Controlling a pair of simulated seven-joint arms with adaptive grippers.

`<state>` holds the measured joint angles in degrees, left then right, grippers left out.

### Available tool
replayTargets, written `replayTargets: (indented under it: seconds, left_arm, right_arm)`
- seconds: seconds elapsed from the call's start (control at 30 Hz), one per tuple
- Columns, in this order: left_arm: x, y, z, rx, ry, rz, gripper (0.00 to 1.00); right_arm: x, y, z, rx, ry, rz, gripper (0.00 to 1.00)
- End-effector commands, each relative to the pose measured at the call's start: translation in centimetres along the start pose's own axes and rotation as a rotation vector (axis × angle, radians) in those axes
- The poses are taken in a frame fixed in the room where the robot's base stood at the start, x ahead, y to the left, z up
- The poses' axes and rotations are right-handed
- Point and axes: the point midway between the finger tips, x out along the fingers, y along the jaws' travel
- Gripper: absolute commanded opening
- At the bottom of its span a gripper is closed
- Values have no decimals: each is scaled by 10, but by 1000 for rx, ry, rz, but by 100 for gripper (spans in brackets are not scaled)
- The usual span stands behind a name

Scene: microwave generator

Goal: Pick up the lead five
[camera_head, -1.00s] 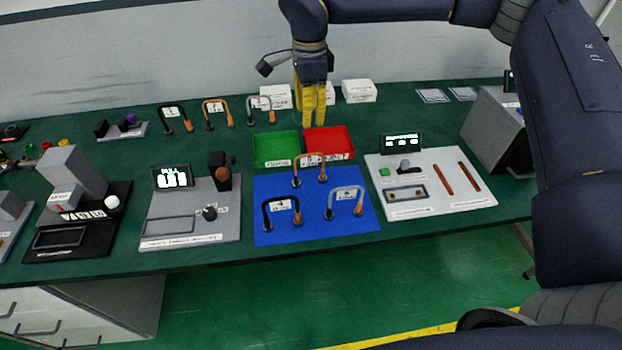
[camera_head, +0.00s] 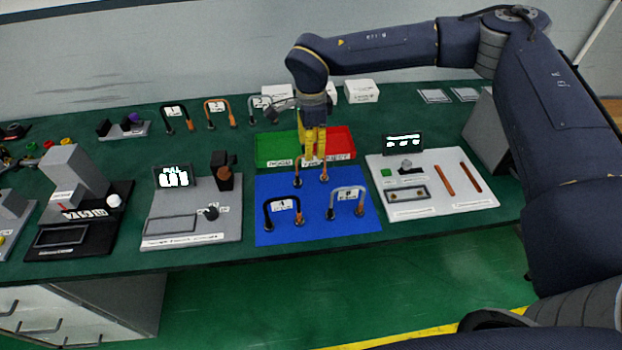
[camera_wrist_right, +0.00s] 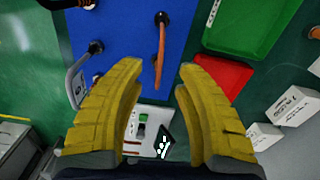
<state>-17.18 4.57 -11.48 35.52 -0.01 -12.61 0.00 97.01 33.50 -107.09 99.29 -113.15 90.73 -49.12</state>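The orange lead (camera_head: 323,171) stands as an arch at the back of the blue mat (camera_head: 347,226). Its number is hidden in the head view. My right gripper (camera_head: 313,156), with yellow fingers, points down over this lead and covers its top. In the right wrist view my right gripper (camera_wrist_right: 160,72) is open, and the orange lead (camera_wrist_right: 162,45) shows in line with the gap between the fingertips, not clasped. A black lead (camera_head: 267,211) and a grey lead (camera_head: 333,203) stand on the front of the mat. My left gripper is not in view.
A green bin (camera_head: 272,147) and a red bin (camera_head: 345,140) sit just behind the mat, close to my right gripper. A white panel (camera_head: 450,202) lies to the right, a grey panel (camera_head: 170,238) to the left. More leads stand at the back left.

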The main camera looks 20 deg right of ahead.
Motion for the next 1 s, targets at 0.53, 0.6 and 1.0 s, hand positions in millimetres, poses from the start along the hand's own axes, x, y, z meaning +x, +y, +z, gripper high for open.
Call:
replayTargets:
  seconds: [0.53, 0.6, 1.0]
  left_arm:
    - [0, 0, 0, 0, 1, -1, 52]
    - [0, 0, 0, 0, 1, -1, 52]
    - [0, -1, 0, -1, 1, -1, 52]
  right_arm:
    - [40, 1, 0, 0, -1, 0, 34]
    - [40, 1, 0, 0, 0, 0, 34]
    - [40, 1, 0, 0, 0, 0, 0]
